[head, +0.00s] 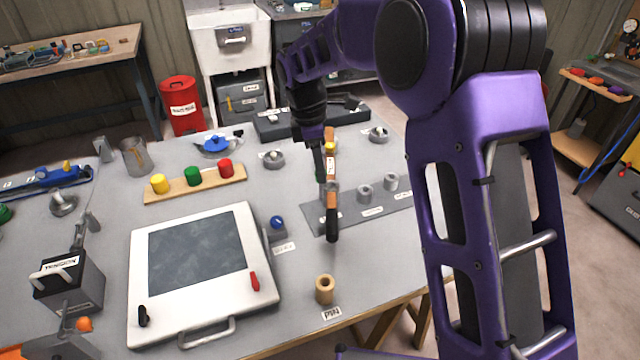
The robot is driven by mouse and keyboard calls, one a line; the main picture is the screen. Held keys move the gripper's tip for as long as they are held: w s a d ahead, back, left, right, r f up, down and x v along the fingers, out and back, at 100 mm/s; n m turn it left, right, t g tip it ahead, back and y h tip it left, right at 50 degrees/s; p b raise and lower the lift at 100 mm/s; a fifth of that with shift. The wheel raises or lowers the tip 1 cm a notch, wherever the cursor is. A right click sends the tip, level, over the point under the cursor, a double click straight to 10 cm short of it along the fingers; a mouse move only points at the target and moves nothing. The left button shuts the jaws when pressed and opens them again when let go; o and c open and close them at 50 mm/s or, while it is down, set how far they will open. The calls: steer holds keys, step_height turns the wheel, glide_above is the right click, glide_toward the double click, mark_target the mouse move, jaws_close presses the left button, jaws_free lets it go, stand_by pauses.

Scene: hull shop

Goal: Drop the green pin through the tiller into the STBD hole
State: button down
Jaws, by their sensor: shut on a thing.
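The green pin (193,177) stands in a wooden rack between a yellow and a red pin, with only its head showing. The tiller (331,202), a bar with wooden parts and a black end, shows upright in the picture over the left end of a grey plate (350,218). My gripper (322,178) is at the tiller, pointing down, and seems shut on it; its fingertips are small and partly hidden. Two grey sockets (365,194) show on the plate to the right. The tiller covers the plate's left part; the labels are too small to read.
The wooden rack (212,187) is left of the plate. A white-framed panel (143,275) fills the table's front left. A tan hollow cylinder (325,289) stands near the front edge. Small grey fittings (273,159) and a black tray (275,127) lie behind.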

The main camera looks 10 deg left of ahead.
steer(key=shift+w+d+r+n+t+y, duration=0.55)
steer(key=shift+w+r+n+t+y, duration=0.15)
steer(key=shift+w+n, duration=5)
steer(key=shift+n, duration=0.5)
steer(key=f, duration=0.2)
steer(key=s+f+b, duration=0.1)
steer(key=f, duration=0.1)
steer(key=shift+s+f, duration=0.1)
steer(key=shift+f, duration=0.2)
steer(key=shift+f+p, duration=0.3)
steer(key=shift+f, duration=0.6)
steer(key=shift+f+b, duration=0.8)
steer(key=shift+f, duration=1.8)
